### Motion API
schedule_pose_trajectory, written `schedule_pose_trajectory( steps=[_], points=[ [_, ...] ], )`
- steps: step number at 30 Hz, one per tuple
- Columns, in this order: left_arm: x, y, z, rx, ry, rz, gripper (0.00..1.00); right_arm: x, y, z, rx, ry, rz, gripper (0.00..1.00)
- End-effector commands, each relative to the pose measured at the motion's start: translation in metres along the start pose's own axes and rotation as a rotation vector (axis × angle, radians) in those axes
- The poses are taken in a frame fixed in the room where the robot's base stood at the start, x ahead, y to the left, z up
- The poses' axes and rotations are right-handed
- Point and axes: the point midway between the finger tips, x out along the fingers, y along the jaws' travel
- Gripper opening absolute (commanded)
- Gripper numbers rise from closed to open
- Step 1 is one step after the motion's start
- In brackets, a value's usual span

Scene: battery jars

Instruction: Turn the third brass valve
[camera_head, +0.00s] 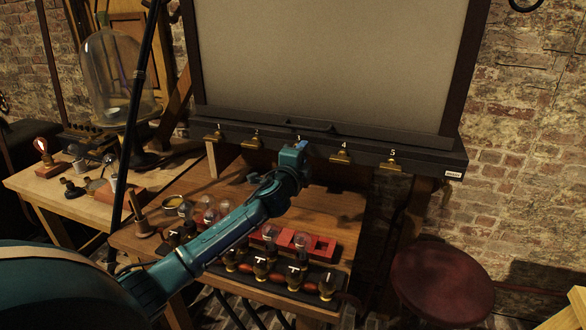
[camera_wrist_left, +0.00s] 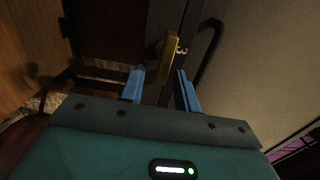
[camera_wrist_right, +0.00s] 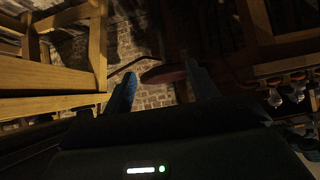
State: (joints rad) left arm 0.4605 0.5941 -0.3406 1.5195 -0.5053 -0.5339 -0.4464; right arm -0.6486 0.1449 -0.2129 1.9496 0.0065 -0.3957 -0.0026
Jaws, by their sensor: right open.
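The brass valves sit in a row along the dark ledge under the large grey panel, labelled 1 to 5. Valves 1 (camera_head: 215,136), 4 (camera_head: 341,157) and 5 (camera_head: 391,166) show clearly. My left gripper (camera_head: 293,150) is at the third position and hides that valve in the head view. In the left wrist view the third brass valve (camera_wrist_left: 168,56), with a 3 beside it, lies ahead of the open, parted fingers (camera_wrist_left: 160,78); I cannot tell whether they touch it. My right gripper (camera_wrist_right: 163,85) is open and empty in the right wrist view, away from the valves.
Below the ledge, a wooden table (camera_head: 340,215) carries a red tray (camera_head: 322,247) with glass bulbs and a row of dark knobs. A glass dome (camera_head: 118,75) stands on the left bench. A round red stool (camera_head: 441,282) is at the lower right.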

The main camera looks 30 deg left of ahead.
Motion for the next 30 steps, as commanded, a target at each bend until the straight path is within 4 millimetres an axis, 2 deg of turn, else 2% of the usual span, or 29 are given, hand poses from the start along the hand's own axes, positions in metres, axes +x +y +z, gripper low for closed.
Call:
schedule_pose_trajectory(
  steps=[12, 18, 24, 30],
  points=[
    [-0.078, 0.003, -0.001, 0.001, 0.003, 0.003, 0.32, 0.005, 0.0, -0.001, 0.007, 0.023, 0.0, 0.58],
    [-0.109, 0.002, 0.0, 0.002, 0.002, 0.002, 0.32, 0.006, -0.001, 0.002, 0.015, 0.023, 0.0, 0.58],
    [-0.122, 0.001, 0.0, 0.001, 0.001, 0.002, 0.32, 0.005, -0.002, 0.003, 0.02, 0.024, -0.001, 0.58],
    [-0.123, 0.0, 0.0, 0.001, 0.0, 0.002, 0.32, 0.004, -0.003, 0.001, 0.02, 0.028, -0.002, 0.58]
  ],
)
